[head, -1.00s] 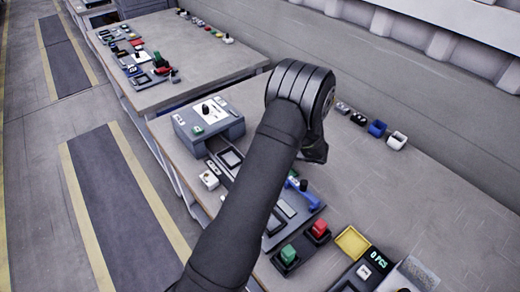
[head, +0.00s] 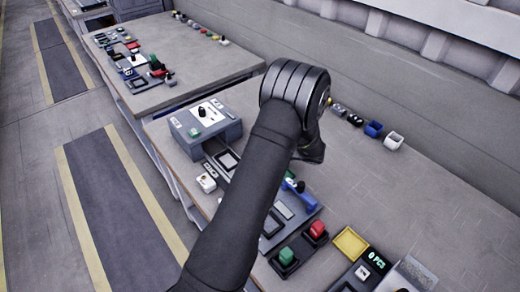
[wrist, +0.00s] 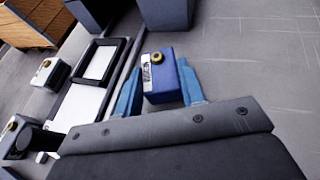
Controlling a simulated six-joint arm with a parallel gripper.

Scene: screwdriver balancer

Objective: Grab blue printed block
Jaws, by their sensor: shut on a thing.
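The blue printed block (wrist: 165,88) is in the wrist view, with a white printed label on its far left and a yellow ring with a dark centre on top. My gripper (wrist: 159,68) has its two blue fingers on either side of the block and is shut on it. The block is at or near the worktop; I cannot tell if it is lifted. In the head view my arm covers the fingers and the held block.
A white-panelled dark frame (wrist: 98,62) lies left of the block in the wrist view.

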